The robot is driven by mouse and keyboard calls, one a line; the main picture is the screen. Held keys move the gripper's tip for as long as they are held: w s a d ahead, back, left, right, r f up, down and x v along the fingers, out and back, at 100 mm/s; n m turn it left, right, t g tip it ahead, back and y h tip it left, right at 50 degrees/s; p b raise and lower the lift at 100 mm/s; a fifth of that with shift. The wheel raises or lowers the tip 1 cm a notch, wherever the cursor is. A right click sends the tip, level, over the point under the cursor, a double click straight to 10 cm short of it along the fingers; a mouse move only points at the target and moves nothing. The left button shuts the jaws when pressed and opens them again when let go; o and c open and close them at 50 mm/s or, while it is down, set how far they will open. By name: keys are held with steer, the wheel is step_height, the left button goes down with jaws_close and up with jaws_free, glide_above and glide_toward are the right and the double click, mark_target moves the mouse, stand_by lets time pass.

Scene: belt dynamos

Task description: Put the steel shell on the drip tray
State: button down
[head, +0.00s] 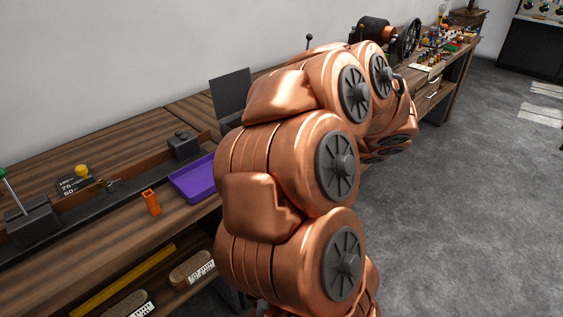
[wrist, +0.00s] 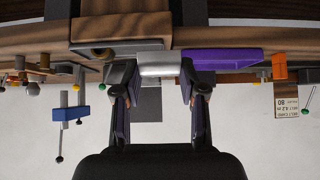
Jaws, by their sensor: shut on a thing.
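In the wrist view, my gripper (wrist: 159,78) is shut on a silver, rounded piece, the steel shell (wrist: 158,63), held between its two fingertips. The copper-coloured arm hides the gripper and shell in the head view. The drip tray looks to be the shallow purple tray (head: 194,180) on the bench, left of my arm. It also shows in the wrist view (wrist: 222,57), just right of the shell and fingers. The visible part of the tray is empty. I cannot tell whether the shell touches anything beneath it.
An orange piece (head: 151,202) stands on the bench left of the tray. A dark block (head: 183,146) sits behind the tray, and a dark upright panel (head: 230,92) stands further right. A lever on a dark base (head: 34,221) is at far left. Grey floor (head: 455,200) is open at right.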

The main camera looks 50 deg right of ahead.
steer(key=shift+w+f, duration=0.25)
steer(key=shift+f, duration=0.2)
steer(key=w+d, duration=0.2)
steer(key=w, duration=0.2)
steer(key=w+d+f, duration=0.1)
steer(key=w+d, duration=0.1)
steer(key=w, duration=0.3)
steer(key=w+d+p, duration=0.1)
steer(key=w+d, duration=0.1)
steer(key=w, duration=0.3)
steer(key=shift+f, duration=0.15)
steer(key=shift+w+f, duration=0.15)
steer(key=shift+w, duration=0.15)
steer(key=shift+s+d+f, duration=0.1)
steer(key=shift+f, duration=1.55)
steer(key=shift+f, duration=0.1)
steer(key=c, duration=0.7)
jaws_free()
steer(key=shift+o, duration=0.2)
